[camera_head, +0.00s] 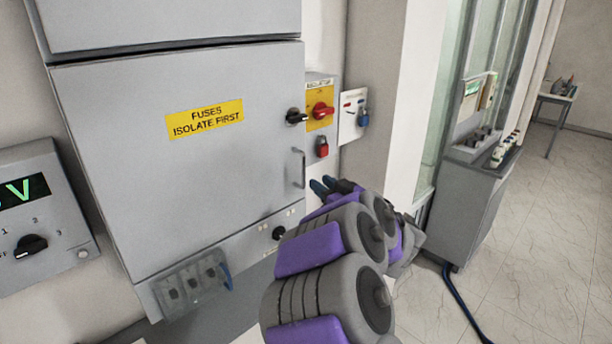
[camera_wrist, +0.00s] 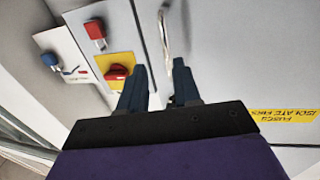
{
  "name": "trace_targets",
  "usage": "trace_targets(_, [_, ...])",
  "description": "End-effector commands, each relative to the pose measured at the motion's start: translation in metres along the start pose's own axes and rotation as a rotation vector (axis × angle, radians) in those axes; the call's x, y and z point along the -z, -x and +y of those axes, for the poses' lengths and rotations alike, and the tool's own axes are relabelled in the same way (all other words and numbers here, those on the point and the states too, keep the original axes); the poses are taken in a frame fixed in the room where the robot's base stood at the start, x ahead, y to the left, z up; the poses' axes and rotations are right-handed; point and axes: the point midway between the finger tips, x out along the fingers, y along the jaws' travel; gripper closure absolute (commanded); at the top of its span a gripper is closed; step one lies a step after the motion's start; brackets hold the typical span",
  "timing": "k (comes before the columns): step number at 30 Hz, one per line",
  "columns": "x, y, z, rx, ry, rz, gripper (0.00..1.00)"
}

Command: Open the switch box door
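The grey switch box door (camera_head: 170,180) bears a yellow "FUSES ISOLATE FIRST" label (camera_head: 205,118) and appears shut. Its thin metal bar handle (camera_head: 299,168) is upright near the door's right edge. A black knob (camera_head: 295,116) sits above the handle. My gripper (camera_head: 328,185) is just right of and slightly below the handle in the head view. In the wrist view my gripper (camera_wrist: 158,75) has its two dark blue fingers apart with nothing between them. The handle (camera_wrist: 164,35) lies just beyond the gap, and seems apart from the fingers.
Right of the door are a red rotary switch (camera_head: 322,110) on a yellow plate, a red padlock (camera_head: 322,147) and a blue padlock (camera_head: 363,118). A lower black knob (camera_head: 279,233) is under the door. A voltage display box (camera_head: 35,215) stands left. A grey cabinet (camera_head: 465,205) stands right.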

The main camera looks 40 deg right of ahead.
Motion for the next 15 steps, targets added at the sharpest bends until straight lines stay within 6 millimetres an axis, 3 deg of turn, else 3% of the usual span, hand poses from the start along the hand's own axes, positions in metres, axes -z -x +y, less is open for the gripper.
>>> trace_targets(9, [0.001, -0.056, -0.005, 0.004, 0.005, 0.002, 0.68])
trace_targets(15, [0.000, -0.076, 0.001, -0.001, 0.003, 0.000, 0.68])
